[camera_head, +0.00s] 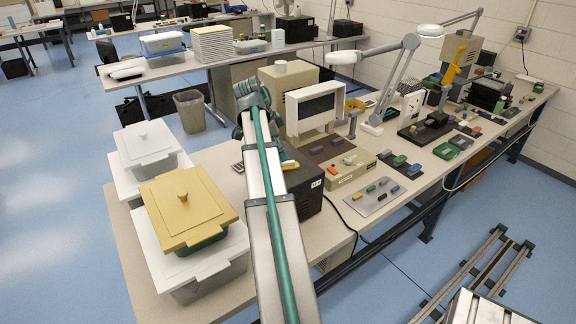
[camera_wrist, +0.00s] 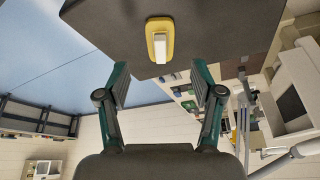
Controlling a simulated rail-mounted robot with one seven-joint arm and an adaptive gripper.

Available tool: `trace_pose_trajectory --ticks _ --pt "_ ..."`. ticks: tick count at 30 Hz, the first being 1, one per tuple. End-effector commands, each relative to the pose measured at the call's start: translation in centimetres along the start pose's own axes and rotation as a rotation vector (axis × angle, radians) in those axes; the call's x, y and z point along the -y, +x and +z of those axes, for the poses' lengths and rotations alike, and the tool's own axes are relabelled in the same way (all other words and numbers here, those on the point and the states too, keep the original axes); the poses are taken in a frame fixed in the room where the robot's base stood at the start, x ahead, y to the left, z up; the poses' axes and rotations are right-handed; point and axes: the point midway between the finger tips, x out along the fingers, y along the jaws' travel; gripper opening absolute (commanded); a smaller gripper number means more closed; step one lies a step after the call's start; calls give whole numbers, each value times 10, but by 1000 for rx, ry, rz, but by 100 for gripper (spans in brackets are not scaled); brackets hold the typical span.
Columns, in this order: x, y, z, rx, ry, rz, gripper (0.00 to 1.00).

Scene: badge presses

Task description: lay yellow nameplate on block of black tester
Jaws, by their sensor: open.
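My gripper (camera_wrist: 160,76) is open, with nothing between its fingers in the wrist view. Beyond the fingertips a yellow piece with a pale raised bar (camera_wrist: 160,40) lies on the flat top of a dark box (camera_wrist: 215,28). In the head view the dark box (camera_head: 312,201) stands beside my arm, and a yellow piece (camera_head: 290,165) shows on it, partly hidden. I cannot tell whether this is the nameplate. A small yellow bar (camera_head: 371,188) lies on a grey mat (camera_head: 368,207). A black device (camera_head: 430,127) stands farther back; I cannot tell which black unit is the tester.
A beige box with buttons (camera_head: 352,170) and a white-framed panel (camera_head: 315,106) stand beside the dark box. Lidded tubs (camera_head: 187,206) crowd the table's left end. A lamp arm (camera_head: 395,80) rises behind. The rear bench is crowded.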

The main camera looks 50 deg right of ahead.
Motion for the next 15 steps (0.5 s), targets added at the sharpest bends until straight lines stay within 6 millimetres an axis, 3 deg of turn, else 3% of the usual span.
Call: trace_pose_trajectory --ticks 15 --pt "0 48 3 1 0 1 67"
